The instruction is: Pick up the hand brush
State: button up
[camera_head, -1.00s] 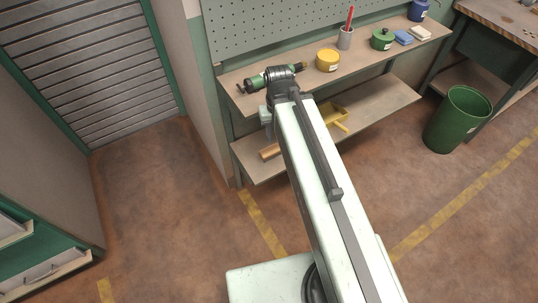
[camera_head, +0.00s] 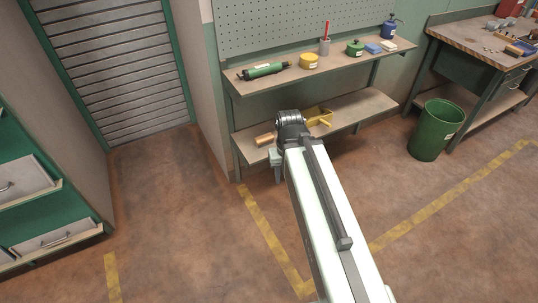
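A wooden handle (camera_head: 265,138), which looks like the hand brush's, lies near the left end of the lower shelf (camera_head: 358,109). The rest of the brush is hidden behind my wrist, so I cannot confirm what it is. My gripper (camera_head: 278,176) points down at the shelf's front edge, just below and right of the handle in the picture. Its fingers are mostly hidden by my arm, and I cannot tell whether they are open or whether they touch anything.
A yellow dustpan-like item (camera_head: 319,118) lies right of my wrist on the lower shelf. The upper shelf (camera_head: 336,64) holds a green tool (camera_head: 263,71), a yellow tin (camera_head: 309,61) and other items. A green bin (camera_head: 436,130) stands right. The floor in front is open.

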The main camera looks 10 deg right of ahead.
aim_at(267, 139)
jog(key=u, duration=0.3)
jog(key=i, duration=0.6)
jog(key=u, duration=0.65)
jog(key=i, duration=1.05)
jog(key=u, duration=0.6)
jog(key=k, duration=0.65)
jog(key=u, duration=0.3)
jog(key=i, duration=0.65)
jog(key=z, duration=0.25)
jog(key=k, duration=0.8)
jog(key=u, duration=0.2)
jog(key=i, duration=0.8)
jog(key=z, duration=0.1)
